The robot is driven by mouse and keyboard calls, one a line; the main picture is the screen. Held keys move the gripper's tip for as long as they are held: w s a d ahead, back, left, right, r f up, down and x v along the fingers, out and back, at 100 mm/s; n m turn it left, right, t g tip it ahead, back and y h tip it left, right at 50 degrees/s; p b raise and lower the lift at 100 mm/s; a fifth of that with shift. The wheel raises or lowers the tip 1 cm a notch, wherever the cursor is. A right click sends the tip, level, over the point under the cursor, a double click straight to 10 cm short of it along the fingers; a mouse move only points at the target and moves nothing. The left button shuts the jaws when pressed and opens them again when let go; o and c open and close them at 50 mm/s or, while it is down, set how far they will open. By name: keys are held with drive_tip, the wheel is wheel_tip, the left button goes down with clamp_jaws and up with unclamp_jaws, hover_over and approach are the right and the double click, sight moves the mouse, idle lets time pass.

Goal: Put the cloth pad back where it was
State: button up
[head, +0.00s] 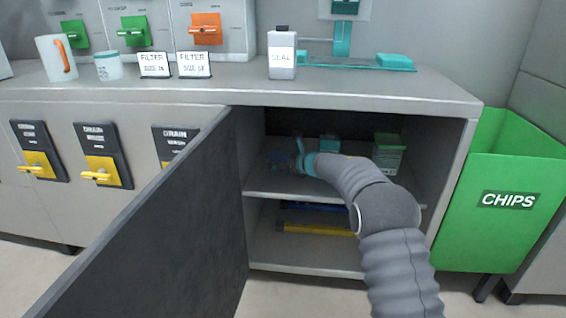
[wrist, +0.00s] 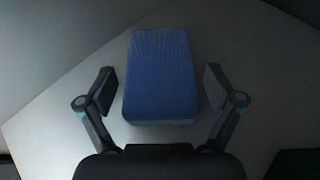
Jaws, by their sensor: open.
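The cloth pad (wrist: 160,78) is a blue, ribbed block. In the wrist view it lies on a pale shelf between the two fingers of my gripper (wrist: 160,92). The fingers are open, with a gap on each side of the pad. In the head view my arm reaches into the open cabinet, and my gripper (head: 292,158) is over the left part of the upper shelf (head: 262,185). The pad is mostly hidden there in shadow behind the gripper.
The dark cabinet door (head: 170,225) stands open at the left. A teal item (head: 329,143) and a green box (head: 388,153) stand on the same shelf. Blue and yellow items (head: 305,228) lie on the lower shelf. A green chips bin (head: 505,195) stands right of the cabinet.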

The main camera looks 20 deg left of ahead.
drive_tip(key=shift+r, duration=0.2)
drive_tip(key=v, duration=1.2)
drive_tip(key=shift+b, duration=0.4)
